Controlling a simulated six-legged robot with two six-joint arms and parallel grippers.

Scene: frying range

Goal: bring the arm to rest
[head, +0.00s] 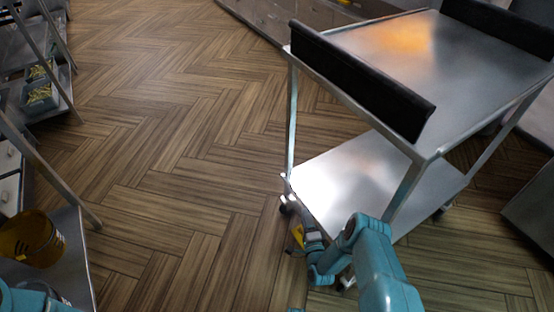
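My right arm, teal, comes in from the bottom right and bends in front of the steel cart (372,180). My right gripper (300,228) is small and dark in the picture, close in view to the cart's lower front left corner and caster. I cannot tell whether it touches the cart, or whether its fingers are open or shut. No held object can be made out. Only a teal part of my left arm shows at the bottom left corner; its gripper is out of view.
The cart has a bare top with black raised side panels and a bare lower shelf. A yellow bucket (30,238) stands on a metal surface at the left. Racks with trays (40,97) line the left edge. The wooden floor (170,150) between is clear.

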